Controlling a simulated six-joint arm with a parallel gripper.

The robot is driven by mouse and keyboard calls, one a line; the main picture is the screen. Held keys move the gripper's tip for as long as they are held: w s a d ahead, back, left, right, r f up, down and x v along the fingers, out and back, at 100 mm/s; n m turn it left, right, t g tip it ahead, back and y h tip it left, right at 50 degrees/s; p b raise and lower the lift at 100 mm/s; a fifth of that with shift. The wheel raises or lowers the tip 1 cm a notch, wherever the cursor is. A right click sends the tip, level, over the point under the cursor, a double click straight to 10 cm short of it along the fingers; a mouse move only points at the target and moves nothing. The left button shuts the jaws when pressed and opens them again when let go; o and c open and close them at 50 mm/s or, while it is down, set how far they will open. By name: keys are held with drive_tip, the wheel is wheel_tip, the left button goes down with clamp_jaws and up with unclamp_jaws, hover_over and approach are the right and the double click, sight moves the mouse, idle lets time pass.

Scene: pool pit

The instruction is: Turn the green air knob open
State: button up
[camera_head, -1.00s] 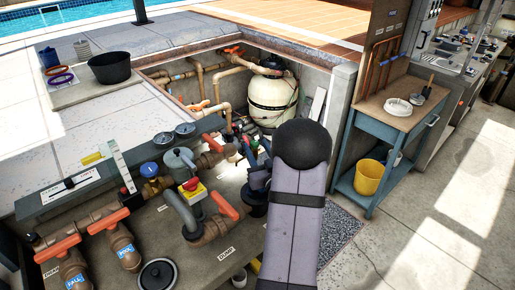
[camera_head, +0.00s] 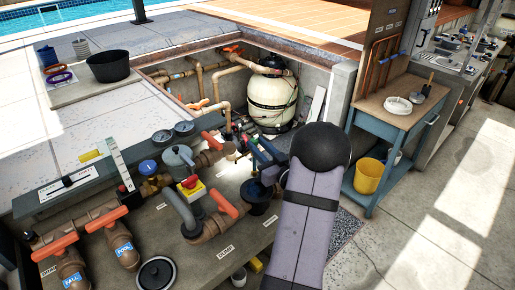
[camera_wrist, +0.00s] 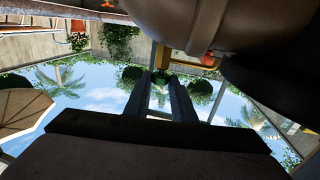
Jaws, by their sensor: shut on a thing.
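The green air knob (camera_wrist: 162,78) shows in the wrist view as a small green piece at the tips of my fingers, under a yellow fitting. My gripper (camera_wrist: 162,82) is shut on it there, with both dark fingers reaching up to it. The fingers cover much of the knob, so its turned angle cannot be told. In the head view my gripper (camera_head: 246,144) is small, low among the pipes in front of the cream tank, and partly hidden behind my own arm. The knob cannot be clearly made out there.
Pipes with orange handles (camera_head: 58,246) and a yellow-and-red switch (camera_head: 190,186) stand at left on the slab. The cream filter tank (camera_head: 272,100) is behind my gripper. A blue workbench (camera_head: 394,118) and yellow bucket (camera_head: 368,176) are at right. Dark rounded bodies (camera_wrist: 275,75) crowd the wrist view.

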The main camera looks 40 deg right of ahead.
drive_tip(key=shift+w+d+n+g+y+b, duration=0.1)
drive_tip(key=shift+d+n+g+y+b, duration=0.35)
drive_tip(key=shift+n+y, duration=1.35)
drive_tip(key=shift+w+d+n+g+y+b, duration=0.2)
drive_tip(key=shift+n+g+y+b, duration=0.6)
drive_tip(key=shift+y, duration=1.75)
drive_tip(key=shift+s+d+n+g+y+b, duration=0.15)
drive_tip(key=shift+d+n+y+b, duration=0.25)
drive_tip(key=shift+n+y, duration=1.55)
drive_tip(key=shift+w+d+r+n+g+y+b, duration=0.15)
drive_tip(key=shift+n+g+y+b, duration=0.35)
drive_tip(key=shift+y, duration=0.6)
drive_tip(key=o, duration=1)
drive_tip(key=b+v, duration=0.2)
drive_tip(key=v, duration=0.5)
drive_tip(key=shift+o, duration=0.3)
